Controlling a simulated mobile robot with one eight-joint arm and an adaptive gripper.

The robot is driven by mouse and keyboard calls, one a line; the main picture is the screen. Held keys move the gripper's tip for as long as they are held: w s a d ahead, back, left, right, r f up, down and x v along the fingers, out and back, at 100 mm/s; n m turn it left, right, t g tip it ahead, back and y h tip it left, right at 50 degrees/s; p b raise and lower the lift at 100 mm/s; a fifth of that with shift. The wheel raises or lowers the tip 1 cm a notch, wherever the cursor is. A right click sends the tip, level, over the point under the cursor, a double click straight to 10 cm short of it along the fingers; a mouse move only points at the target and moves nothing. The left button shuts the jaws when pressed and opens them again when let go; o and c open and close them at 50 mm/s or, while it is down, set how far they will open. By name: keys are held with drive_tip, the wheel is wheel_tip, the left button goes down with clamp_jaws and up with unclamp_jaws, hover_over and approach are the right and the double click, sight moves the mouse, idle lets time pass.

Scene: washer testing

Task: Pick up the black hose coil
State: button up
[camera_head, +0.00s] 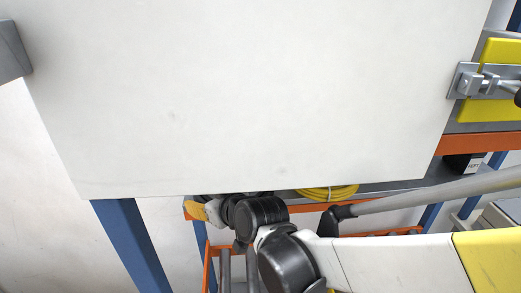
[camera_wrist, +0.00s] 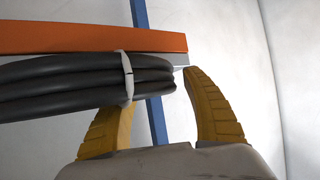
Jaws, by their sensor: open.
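The black hose coil (camera_wrist: 70,85) shows in the left half of the wrist view, as several stacked black loops bound by a white tie (camera_wrist: 127,78). It lies just below an orange beam. My gripper (camera_wrist: 160,88) is open, with two yellow ribbed fingers. The coil's right end reaches into the space between the fingertips as seen in the picture. The left fingertip overlaps the coil's lower edge; I cannot tell whether it touches. The right finger stands apart, right of the coil's end. In the head view, a yellow finger (camera_head: 197,210) shows beyond my arm; I cannot make out the coil there.
The orange shelf beam (camera_wrist: 90,38) runs above the coil, with a blue post (camera_wrist: 158,125) behind. In the head view a large white panel (camera_head: 250,90) covers much of the rack. A yellow coil (camera_head: 335,193) lies on the shelf beside my arm.

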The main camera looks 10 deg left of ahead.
drive_tip(key=shift+w+a+f, duration=0.3)
drive_tip(key=shift+w+a, duration=0.05)
drive_tip(key=shift+w, duration=0.05)
clamp_jaws()
drive_tip(key=shift+s+r, duration=0.1)
drive_tip(key=shift+r, duration=0.05)
